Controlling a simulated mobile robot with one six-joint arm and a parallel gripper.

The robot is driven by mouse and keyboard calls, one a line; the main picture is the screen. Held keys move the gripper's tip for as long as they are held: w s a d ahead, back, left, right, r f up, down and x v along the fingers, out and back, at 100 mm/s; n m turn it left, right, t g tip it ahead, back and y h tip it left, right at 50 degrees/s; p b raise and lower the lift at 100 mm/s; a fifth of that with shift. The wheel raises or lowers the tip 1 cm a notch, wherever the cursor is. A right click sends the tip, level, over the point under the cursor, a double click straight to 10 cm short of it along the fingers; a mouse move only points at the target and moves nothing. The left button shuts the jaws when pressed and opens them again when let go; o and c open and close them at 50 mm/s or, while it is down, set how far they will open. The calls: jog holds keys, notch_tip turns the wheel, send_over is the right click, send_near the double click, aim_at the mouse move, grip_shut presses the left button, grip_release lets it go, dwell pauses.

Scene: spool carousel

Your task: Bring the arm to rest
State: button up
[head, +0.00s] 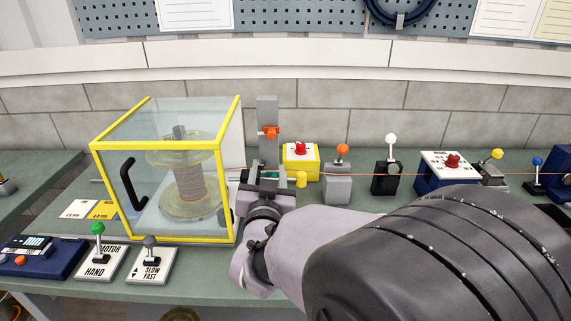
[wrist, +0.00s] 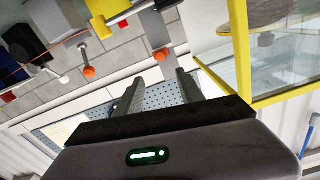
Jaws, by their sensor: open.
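My arm reaches in from the lower right of the head view. My gripper (head: 268,178) is just right of the yellow-framed clear guard (head: 165,147), in front of a grey post (head: 266,108) with an orange piece on it. In the wrist view my gripper (wrist: 157,88) has its two fingers apart, with only the background between them. Whether the fingers touch the post or the guard cannot be told. A wire spool (head: 190,183) stands inside the guard, which looks closed.
A thin wire (head: 365,173) runs right from the guard area. Behind my arm are a yellow box with a red button (head: 300,161), an orange-knobbed lever (head: 338,180) and a white-knobbed lever (head: 388,168). Levers and a blue control box (head: 40,257) line the bench's front left.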

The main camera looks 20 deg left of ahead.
jog(key=s+d+r+m+g+h, duration=0.1)
jog(key=d+g, duration=0.1)
jog(key=d, duration=0.6)
jog(key=s+d+r+m+g, duration=0.2)
jog(key=d, duration=0.5)
jog(key=s+d+f+m+g+h, duration=0.1)
jog(key=s+d+f+g, duration=0.2)
jog(key=s+d, duration=0.5)
jog(key=s+d+f+m+g+h, duration=0.1)
jog(key=s+d+f+g, duration=0.3)
jog(key=s, duration=1.2)
jog(key=d+m, duration=0.1)
jog(key=d, duration=0.3)
jog(key=shift+s+d+f+h, duration=0.15)
jog(key=shift+d+f+h, duration=0.1)
jog(key=shift+d+h, duration=0.05)
